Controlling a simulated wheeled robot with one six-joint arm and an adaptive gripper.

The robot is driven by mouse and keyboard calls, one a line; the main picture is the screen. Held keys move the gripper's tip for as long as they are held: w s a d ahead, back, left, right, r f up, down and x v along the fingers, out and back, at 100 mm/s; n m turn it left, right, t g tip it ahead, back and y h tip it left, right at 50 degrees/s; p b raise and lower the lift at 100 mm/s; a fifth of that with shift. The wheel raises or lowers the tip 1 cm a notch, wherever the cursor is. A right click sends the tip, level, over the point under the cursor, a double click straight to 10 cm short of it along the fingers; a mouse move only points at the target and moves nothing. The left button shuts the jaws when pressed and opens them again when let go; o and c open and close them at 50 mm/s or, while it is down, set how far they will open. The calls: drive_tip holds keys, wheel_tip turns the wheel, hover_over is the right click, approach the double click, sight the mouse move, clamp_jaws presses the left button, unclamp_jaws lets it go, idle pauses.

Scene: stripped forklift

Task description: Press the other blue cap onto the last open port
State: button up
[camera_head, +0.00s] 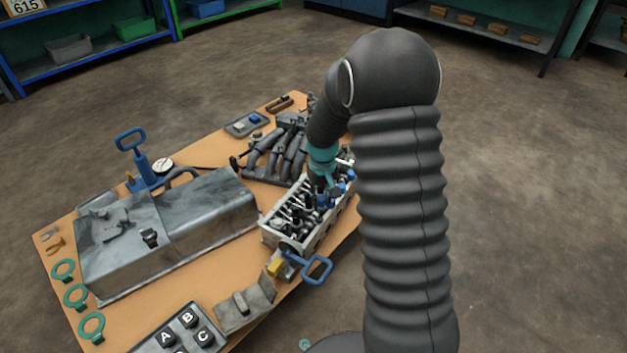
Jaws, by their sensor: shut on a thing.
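My gripper (321,186) is low over the far right part of the grey cylinder head (283,233), with its arm reaching down from above. It is shut on a small blue part (322,201), which looks like a blue cap; the fingers hide much of it. Other small blue caps (350,174) show on the head just right of the gripper. Whether the held cap touches a port is too small to tell. The open port cannot be made out; the gripper and arm cover that area.
A tray (232,131) with a small blue piece lies at the table's far side, beside a dark manifold (277,158). A large grey cover (165,232), a blue hand pump (146,170) and green rings (75,295) fill the left. A blue-handled tool (317,269) lies at the front edge.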

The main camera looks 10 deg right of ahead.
sight(320, 218)
drive_tip(key=shift+w+n+p, duration=0.5)
drive_tip(key=shift+w+p, duration=0.05)
drive_tip(key=shift+p, duration=0.25)
drive_tip(key=shift+w+f, duration=0.1)
drive_tip(key=shift+f, duration=0.05)
drive_tip(key=shift+f+b, duration=2)
drive_tip(key=shift+f, duration=1.05)
drive_tip(key=shift+f, duration=0.3)
drive_tip(key=shift+f+b, duration=0.5)
drive_tip(key=shift+f, duration=0.1)
drive_tip(key=shift+f+b, duration=0.35)
drive_tip(key=shift+f, duration=0.2)
idle(1.0)
drive_tip(key=o, duration=0.8)
drive_tip(key=shift+o, duration=0.2)
